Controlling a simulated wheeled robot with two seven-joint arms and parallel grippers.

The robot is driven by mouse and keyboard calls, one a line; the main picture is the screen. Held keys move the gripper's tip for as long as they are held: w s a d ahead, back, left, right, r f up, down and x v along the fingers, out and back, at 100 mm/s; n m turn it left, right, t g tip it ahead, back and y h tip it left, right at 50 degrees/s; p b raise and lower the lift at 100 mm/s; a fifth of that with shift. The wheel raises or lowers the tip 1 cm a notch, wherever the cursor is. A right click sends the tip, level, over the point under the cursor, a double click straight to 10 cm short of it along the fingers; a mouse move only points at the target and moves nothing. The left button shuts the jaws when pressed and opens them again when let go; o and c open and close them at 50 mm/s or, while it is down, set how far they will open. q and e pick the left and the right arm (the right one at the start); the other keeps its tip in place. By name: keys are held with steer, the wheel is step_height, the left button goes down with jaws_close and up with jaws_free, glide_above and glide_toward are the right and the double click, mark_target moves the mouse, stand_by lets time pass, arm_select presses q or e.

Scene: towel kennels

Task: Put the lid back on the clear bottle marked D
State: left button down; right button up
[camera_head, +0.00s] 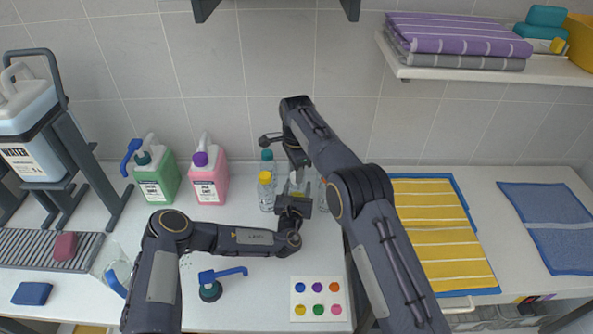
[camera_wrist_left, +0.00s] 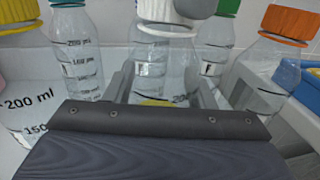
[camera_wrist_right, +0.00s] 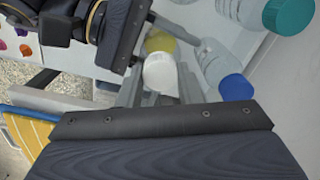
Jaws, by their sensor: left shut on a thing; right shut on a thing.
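A clear bottle (camera_wrist_left: 165,52) with scale marks stands upright between the fingers of my left gripper (camera_wrist_left: 163,88). Something yellow (camera_wrist_left: 154,102) shows low in it. I cannot read a letter D on it. My left gripper is shut on this bottle, and it shows in the head view (camera_head: 294,206). A white lid (camera_wrist_right: 160,72) sits between the fingers of my right gripper (camera_wrist_right: 163,92), which is shut on it. In the left wrist view the white lid (camera_wrist_left: 165,10) is at the bottle's top. I cannot tell whether it is seated or only touching.
Other bottles stand close around: one yellow-lidded (camera_head: 265,178), one teal-lidded (camera_head: 267,156), one orange-lidded (camera_wrist_left: 288,24), one blue-lidded (camera_wrist_right: 236,88). Green (camera_head: 157,178) and pink (camera_head: 209,176) jugs stand left. A card with coloured dots (camera_head: 318,299) lies in front. My arms cross over the table.

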steer(key=m, duration=0.8)
steer(key=shift+w, duration=0.1)
steer(key=m, duration=0.8)
steer(key=o, duration=0.9)
steer(key=shift+r, duration=2.25)
